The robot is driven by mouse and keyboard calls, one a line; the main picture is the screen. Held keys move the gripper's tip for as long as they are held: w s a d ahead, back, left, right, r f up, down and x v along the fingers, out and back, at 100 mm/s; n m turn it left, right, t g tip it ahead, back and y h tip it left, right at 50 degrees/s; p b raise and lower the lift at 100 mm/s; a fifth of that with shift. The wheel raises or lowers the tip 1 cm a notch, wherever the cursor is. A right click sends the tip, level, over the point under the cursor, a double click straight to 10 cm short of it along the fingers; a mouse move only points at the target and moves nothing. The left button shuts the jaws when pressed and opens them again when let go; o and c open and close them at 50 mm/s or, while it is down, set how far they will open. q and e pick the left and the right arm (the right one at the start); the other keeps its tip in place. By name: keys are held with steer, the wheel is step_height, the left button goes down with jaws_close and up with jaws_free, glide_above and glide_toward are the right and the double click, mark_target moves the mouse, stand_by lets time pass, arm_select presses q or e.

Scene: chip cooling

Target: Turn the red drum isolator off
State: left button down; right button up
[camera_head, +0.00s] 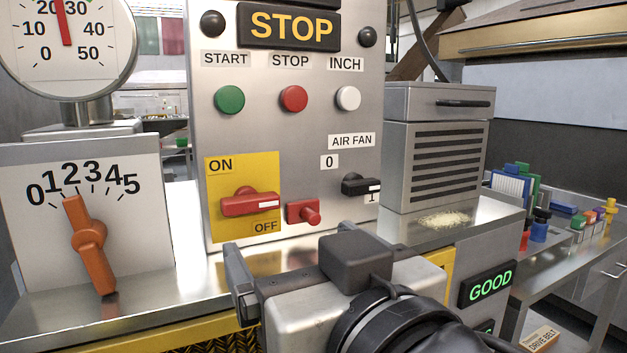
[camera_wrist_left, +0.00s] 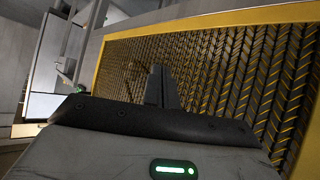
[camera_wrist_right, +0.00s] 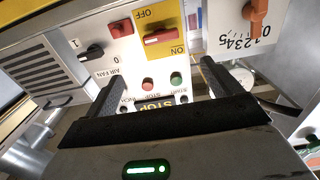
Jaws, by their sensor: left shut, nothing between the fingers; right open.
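The red drum isolator (camera_head: 250,203) is a red rotary handle on a yellow plate, with ON at its upper left and OFF at its lower right. The handle lies about level, its white mark at the right end. It also shows in the right wrist view (camera_wrist_right: 160,37), upside down. My right gripper (camera_wrist_right: 161,73) is open and empty, facing the panel. In the head view it (camera_head: 290,242) is below and in front of the isolator, apart from it. My left gripper (camera_wrist_left: 160,85) is shut and empty, over a patterned mesh; it is outside the head view.
A red lock-like knob (camera_head: 303,212) and a black air fan switch (camera_head: 360,185) sit right of the isolator. Green, red and white buttons are above. An orange lever dial (camera_head: 88,243) stands at left. A vented steel box (camera_head: 445,155) is at right.

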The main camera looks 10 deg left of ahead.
mark_target(253, 202)
steer(key=p+x, duration=0.3)
steer(key=x, duration=1.1)
steer(key=shift+a+f, duration=0.1)
steer(key=shift+a, duration=0.05)
steer(key=c, duration=1)
